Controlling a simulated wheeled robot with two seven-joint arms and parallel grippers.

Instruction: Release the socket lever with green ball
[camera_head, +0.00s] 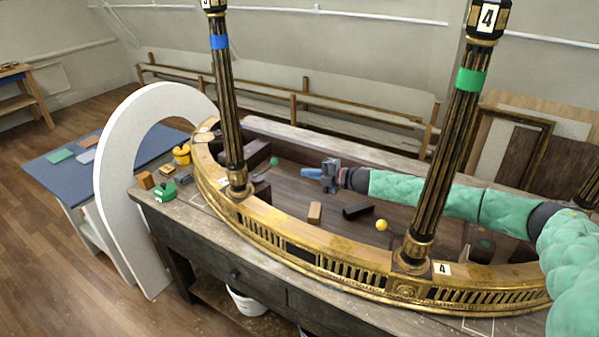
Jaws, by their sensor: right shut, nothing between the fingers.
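A small green ball (274,160) shows inside the curved gilt console, beside dark blocks near its left end. The lever under it is too small to make out. My right gripper (306,173) reaches in from the right, between the two columns and over the dark inner surface. My left gripper is not in view.
The gilt rail (330,262) curves along the front, with a blue-banded column (228,110) and a green-banded column (455,130). A white arch (112,190) stands left.

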